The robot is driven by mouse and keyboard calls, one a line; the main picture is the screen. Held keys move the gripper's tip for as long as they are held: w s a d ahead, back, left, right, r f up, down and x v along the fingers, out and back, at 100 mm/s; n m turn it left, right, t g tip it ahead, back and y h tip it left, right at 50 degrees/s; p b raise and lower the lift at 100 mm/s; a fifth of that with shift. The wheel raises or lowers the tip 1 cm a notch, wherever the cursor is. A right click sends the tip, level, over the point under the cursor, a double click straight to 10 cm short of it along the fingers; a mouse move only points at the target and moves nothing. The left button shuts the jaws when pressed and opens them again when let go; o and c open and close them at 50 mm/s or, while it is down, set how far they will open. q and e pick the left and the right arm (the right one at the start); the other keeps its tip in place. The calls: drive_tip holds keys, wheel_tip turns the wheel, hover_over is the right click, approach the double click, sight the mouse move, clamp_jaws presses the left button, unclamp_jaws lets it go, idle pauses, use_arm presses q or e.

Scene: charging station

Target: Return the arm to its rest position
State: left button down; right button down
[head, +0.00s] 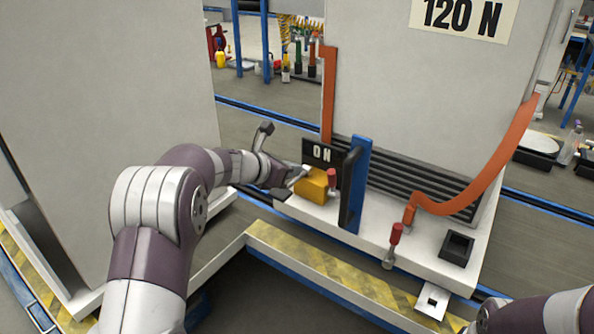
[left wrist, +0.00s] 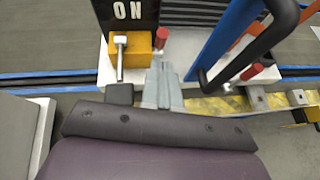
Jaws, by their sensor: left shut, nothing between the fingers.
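My left arm reaches in from the left in the head view. Its gripper (head: 297,176) is beside the yellow switch block (head: 311,186) under the black "ON" plate (head: 322,153). In the left wrist view the grey fingers (left wrist: 160,76) are together and empty, just right of the yellow block (left wrist: 130,60) with its metal lever (left wrist: 120,52). I cannot tell if they touch anything. My right arm shows at the bottom right corner of the head view, its gripper end mostly cut off.
A blue plate with a black handle (head: 353,185) stands right of the switch. Red-capped connectors (head: 395,235) and an orange cable (head: 475,195) are on the white base. A large grey cabinet (head: 90,110) stands at left. Yellow-black striped edging (head: 320,268) runs in front.

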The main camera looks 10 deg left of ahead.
use_arm(q)
drive_tip(key=shift+a, duration=0.1)
drive_tip(key=s+a+f+n+g+y, duration=0.1)
drive_tip(key=s+a+f+n+y, duration=0.35)
drive_tip(key=n, duration=0.95)
drive_tip(key=s+a+f+n+g+y, duration=0.1)
drive_tip(key=s+a+f+n+y, duration=0.3)
drive_tip(key=n, duration=1)
drive_tip(key=s+d+f+n+g+h, duration=0.15)
drive_tip(key=s+d+n+g, duration=0.45)
drive_tip(key=s, duration=0.7)
drive_tip(key=s+d+f+n+g+h, duration=0.1)
drive_tip(key=s+d+f+n+g, duration=0.15)
drive_tip(key=s+n, duration=0.85)
wheel_tip(320, 180, up, 26)
drive_tip(key=s+d+m+t+p, duration=0.1)
drive_tip(key=m+p, duration=0.1)
drive_tip(key=p, duration=2.4)
drive_tip(key=shift+s+r+m, duration=0.15)
drive_tip(key=shift+s+m, duration=0.15)
drive_tip(key=shift+s, duration=0.05)
drive_tip(key=shift+d, duration=0.1)
